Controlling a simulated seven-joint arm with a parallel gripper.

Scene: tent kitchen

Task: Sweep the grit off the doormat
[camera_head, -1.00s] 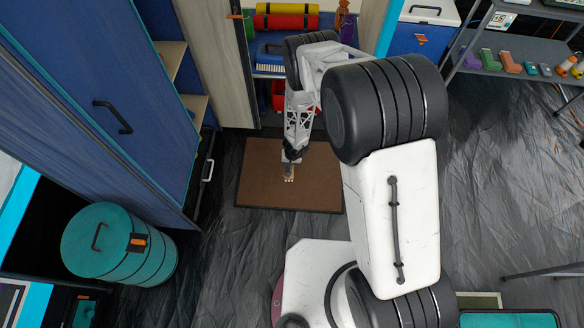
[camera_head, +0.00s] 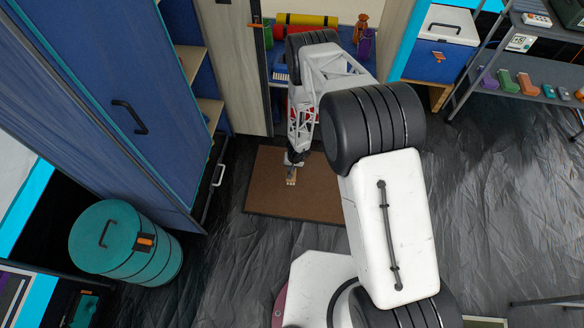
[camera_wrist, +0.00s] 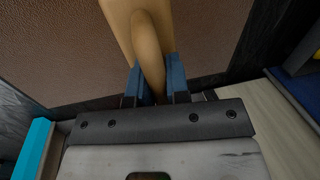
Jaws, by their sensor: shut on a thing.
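The brown doormat (camera_head: 265,200) lies on the dark floor sheeting in front of the open cupboard. It fills much of the upper wrist view (camera_wrist: 55,45). My gripper (camera_head: 292,170) is over the mat. In the wrist view its two blue fingers (camera_wrist: 156,85) are shut on the tan handle of a wooden tool (camera_wrist: 150,35), which looks like a brush. The tool's lower end (camera_head: 291,180) shows small and pale over the mat in the head view. I cannot tell whether it touches the mat. No grit can be made out; the bristles are not clearly seen.
A teal drum (camera_head: 125,245) stands left of the mat. A blue cabinet door (camera_head: 125,105) is at the left. Cupboard shelves with coloured rolls (camera_head: 305,20) are behind the mat. A shelf rack (camera_head: 510,75) stands at the right. The floor right of my arm (camera_head: 480,190) is clear.

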